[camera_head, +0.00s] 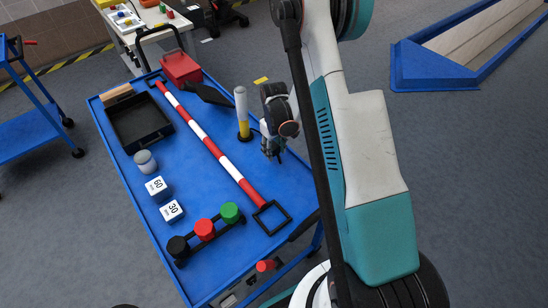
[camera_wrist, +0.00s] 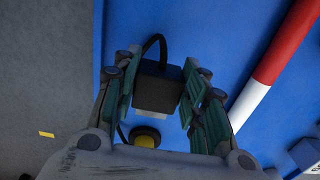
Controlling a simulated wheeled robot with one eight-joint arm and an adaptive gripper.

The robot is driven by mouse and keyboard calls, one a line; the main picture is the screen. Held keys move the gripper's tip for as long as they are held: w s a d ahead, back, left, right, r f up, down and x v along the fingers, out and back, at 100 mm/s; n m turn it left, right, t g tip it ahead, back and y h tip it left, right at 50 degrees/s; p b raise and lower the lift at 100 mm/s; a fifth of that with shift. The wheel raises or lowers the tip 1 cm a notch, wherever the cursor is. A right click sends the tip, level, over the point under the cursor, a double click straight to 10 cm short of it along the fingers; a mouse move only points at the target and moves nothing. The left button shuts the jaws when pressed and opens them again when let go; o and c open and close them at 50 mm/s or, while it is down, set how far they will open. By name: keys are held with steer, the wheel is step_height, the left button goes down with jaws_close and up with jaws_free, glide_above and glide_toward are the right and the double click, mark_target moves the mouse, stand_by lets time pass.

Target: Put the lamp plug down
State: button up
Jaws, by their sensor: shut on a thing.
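The lamp plug (camera_wrist: 158,84) is a black block with a pale lower end and a black cable looping from its top. My gripper (camera_wrist: 162,90) is shut on it, with a finger on either side. In the head view my gripper (camera_head: 272,152) is over the right edge of the blue table, just right of the lamp. The plug is too small there to make out. I cannot tell whether it touches the table. The lamp (camera_head: 241,107) is an upright grey-white tube with a yellow lower part on a black base. Its yellow part shows below the plug in the wrist view (camera_wrist: 145,140).
A red-and-white bar (camera_head: 213,147) runs along the blue table (camera_head: 255,180). A black tray (camera_head: 140,122), red box (camera_head: 181,68), numbered white cubes (camera_head: 157,187) and a holder with black, red and green knobs (camera_head: 205,229) stand around it. Bare tabletop lies between bar and gripper.

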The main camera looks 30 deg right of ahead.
mark_target(274, 156)
steer(key=shift+f+b, duration=0.75)
steer(key=shift+f, duration=1.25)
steer(key=shift+f, duration=0.15)
steer(key=o, duration=1.1)
steer(key=shift+c, duration=0.2)
